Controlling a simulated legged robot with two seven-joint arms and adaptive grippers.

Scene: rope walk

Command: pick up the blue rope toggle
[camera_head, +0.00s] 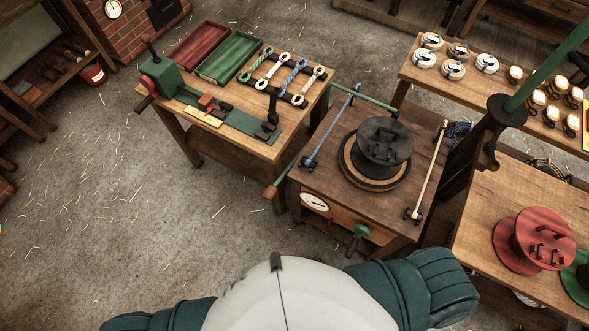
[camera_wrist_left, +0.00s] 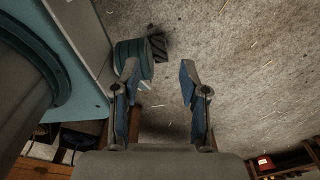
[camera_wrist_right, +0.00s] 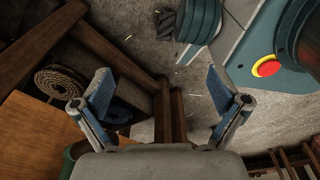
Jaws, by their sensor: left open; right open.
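The blue rope toggle (camera_head: 293,76) lies on the left wooden workbench in the head view, in a row with a green toggle (camera_head: 257,63), a white one (camera_head: 271,70) and a cream one (camera_head: 308,86). It has a pale ring at its end. My left gripper (camera_wrist_left: 159,78) is open and empty over bare floor in the left wrist view. My right gripper (camera_wrist_right: 160,88) is open and empty in the right wrist view, with floor and wooden legs beyond it. Neither gripper shows in the head view, and neither wrist view shows the toggle.
A green vise (camera_head: 160,76), a red tray (camera_head: 196,46) and a green tray (camera_head: 229,56) share the workbench. The middle table holds a dark spool (camera_head: 382,143) and a stretched blue rope (camera_head: 330,130). A red spool (camera_head: 541,240) stands at right. Floor at left is open.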

